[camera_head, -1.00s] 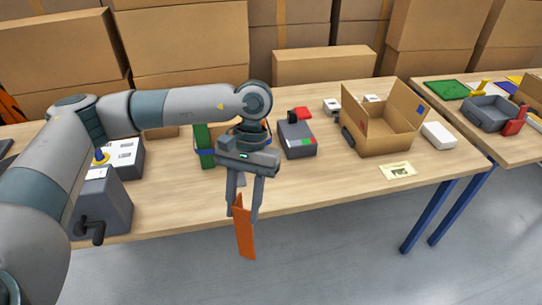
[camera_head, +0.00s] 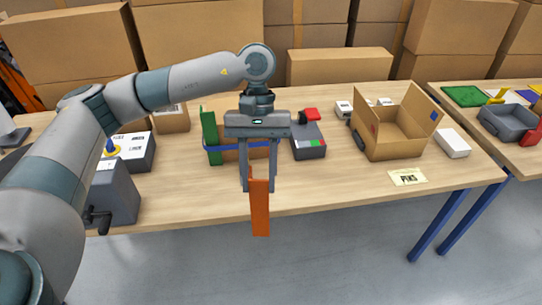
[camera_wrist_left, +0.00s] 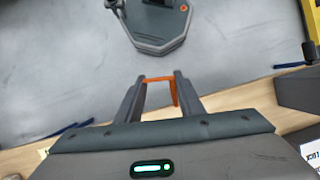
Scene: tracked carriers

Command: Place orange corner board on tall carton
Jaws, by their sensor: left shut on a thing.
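My left gripper (camera_head: 258,184) is shut on the orange corner board (camera_head: 260,212), which hangs upright below the fingertips, in front of the table's front edge. In the left wrist view the orange board (camera_wrist_left: 160,79) shows between the two fingers of the left gripper (camera_wrist_left: 159,84). Behind the gripper on the table stands a brown carton (camera_head: 230,157) with a green corner board (camera_head: 209,132) at its left and a blue strap (camera_head: 225,148) around it. The gripper hides much of this carton, and I cannot tell its full height. My right gripper is not in view.
A grey device (camera_head: 307,146) stands right of the carton. Beyond it are an open box (camera_head: 388,143), a white box (camera_head: 452,144) and a printed card (camera_head: 408,177). A grey crank box (camera_head: 115,193) stands left. The front table strip near the gripper is clear.

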